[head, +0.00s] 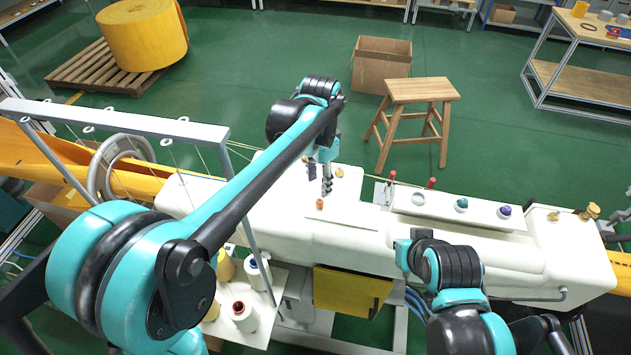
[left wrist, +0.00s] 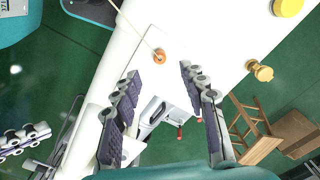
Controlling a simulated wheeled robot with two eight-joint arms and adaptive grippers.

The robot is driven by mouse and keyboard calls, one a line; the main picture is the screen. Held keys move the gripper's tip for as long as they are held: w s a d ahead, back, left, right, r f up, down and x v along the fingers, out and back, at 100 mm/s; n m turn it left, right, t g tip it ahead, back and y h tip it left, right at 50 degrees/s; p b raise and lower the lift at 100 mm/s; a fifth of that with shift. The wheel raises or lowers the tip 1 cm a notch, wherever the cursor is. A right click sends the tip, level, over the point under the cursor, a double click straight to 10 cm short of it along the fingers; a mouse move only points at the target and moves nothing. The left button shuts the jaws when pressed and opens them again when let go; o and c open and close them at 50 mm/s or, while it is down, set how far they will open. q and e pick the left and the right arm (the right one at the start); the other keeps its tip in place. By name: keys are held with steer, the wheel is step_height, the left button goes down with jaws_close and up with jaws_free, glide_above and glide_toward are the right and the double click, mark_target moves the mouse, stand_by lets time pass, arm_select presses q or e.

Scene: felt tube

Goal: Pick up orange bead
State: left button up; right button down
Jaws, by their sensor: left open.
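The small orange bead (head: 319,204) sits on the white machine's flat top plate in the head view. It also shows in the left wrist view (left wrist: 159,56), ahead of the fingertips and between their lines, with a thin thread running to or past it. My left gripper (head: 326,187) hangs above the plate, just behind the bead. In the left wrist view the two fingers (left wrist: 160,72) are spread apart with nothing between them. My right arm (head: 447,270) comes in at the lower right, and its fingers cannot be made out in the head view.
The white machine (head: 510,262) spans the middle. A white rail (head: 408,203) with teal (head: 461,204) and purple (head: 504,211) beads stands right of the plate, near red-tipped posts (head: 431,183). A grey thread frame (head: 120,117) stands left. Thread cones (head: 243,317) sit below.

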mark_target(320, 201)
arm_select(q)
steer(key=shift+w+f, duration=0.2)
steer(key=shift+f, duration=0.05)
step_height(320, 201, down, 7)
steer(key=shift+d+f, duration=0.15)
steer(key=shift+s, duration=0.1)
steer(key=c, duration=0.9)
